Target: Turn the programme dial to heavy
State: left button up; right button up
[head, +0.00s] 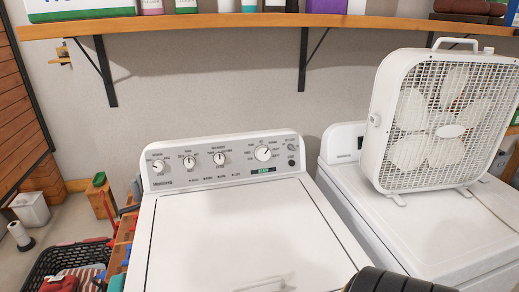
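The white washing machine (238,236) stands in the middle, with its control panel (225,164) at the back edge of the top. A larger round dial (263,153) with small labels around it sits toward the right of the panel; it looks like the programme dial. Its labels and pointer setting are too small to read surely. Three smaller knobs sit left of it: a left one (158,166), a middle one (189,162) and a right one (220,158). No gripper fingers show, and nothing touches the dial.
A white box fan (445,125) stands on the neighbouring white machine (447,240) at the right. A wooden shelf (205,26) with bottles and boxes runs above. A black basket (72,262) is at lower left. The washer lid is clear.

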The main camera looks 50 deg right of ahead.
aim_at(262, 152)
jog(key=z, duration=1.75)
jog(key=l, duration=0.1)
